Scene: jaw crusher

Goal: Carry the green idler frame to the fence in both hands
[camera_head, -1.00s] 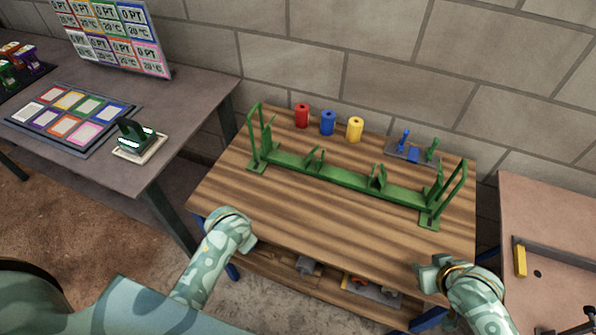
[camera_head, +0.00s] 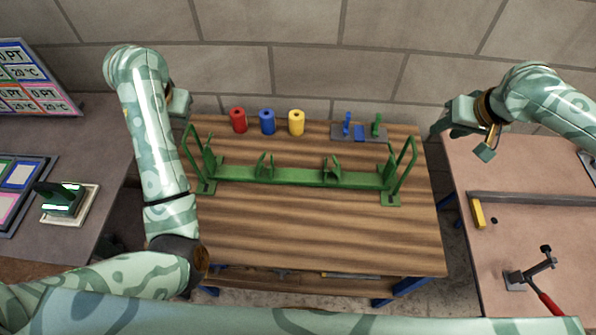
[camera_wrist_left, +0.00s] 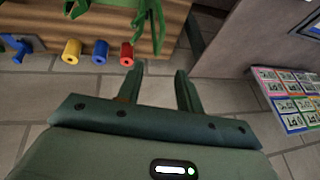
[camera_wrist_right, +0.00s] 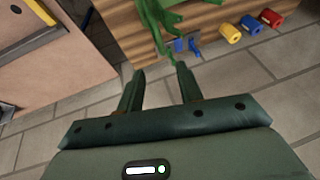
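The green idler frame (camera_head: 300,176) stands on the wooden table, a long bar with an upright loop handle at each end. Parts of it show in the left wrist view (camera_wrist_left: 100,14) and the right wrist view (camera_wrist_right: 158,18). My left gripper (camera_head: 182,106) is open and empty, raised near the frame's left end handle and apart from it. My right gripper (camera_head: 440,124) is open and empty, raised beyond the table's right side, apart from the right end handle. A grey rail, perhaps the fence (camera_head: 540,198), lies on the right-hand bench, with a yellow block at its left end.
Red (camera_head: 238,120), blue (camera_head: 267,121) and yellow (camera_head: 296,122) rollers stand behind the frame, beside a small grey plate (camera_head: 343,133) with blue and green parts. A toggle clamp (camera_head: 530,275) is on the right bench. The wooden table's front (camera_head: 320,230) is clear.

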